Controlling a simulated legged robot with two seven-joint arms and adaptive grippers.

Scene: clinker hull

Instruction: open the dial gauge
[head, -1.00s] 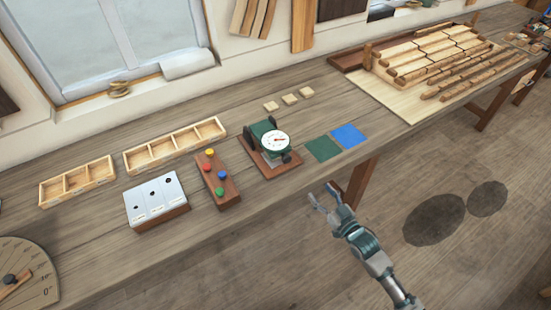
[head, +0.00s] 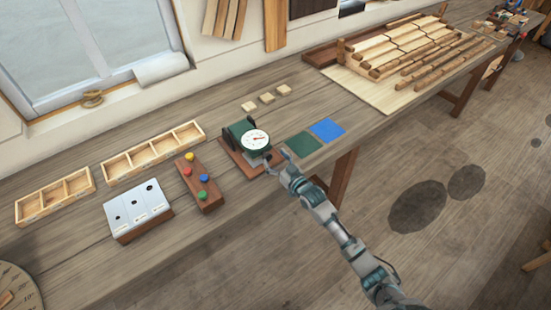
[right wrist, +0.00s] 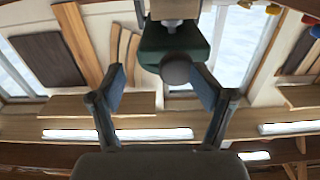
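The dial gauge (head: 255,140) has a round white face with a dark needle and a green body, on a brown wooden base (head: 235,154). It stands near the bench's front edge. My right gripper (head: 277,161) is open at the front right of the gauge, close to its dark knob. In the right wrist view, the green body (right wrist: 160,45) and a round dark knob (right wrist: 176,70) show between the two spread fingers. I cannot tell whether a finger touches the knob. My left gripper is not in view.
Left of the gauge are a board with coloured knobs (head: 199,193), a white-topped block (head: 137,210) and wooden trays (head: 154,155). A green square (head: 303,144) and a blue square (head: 327,129) lie to its right. Small wooden blocks (head: 267,97) lie behind.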

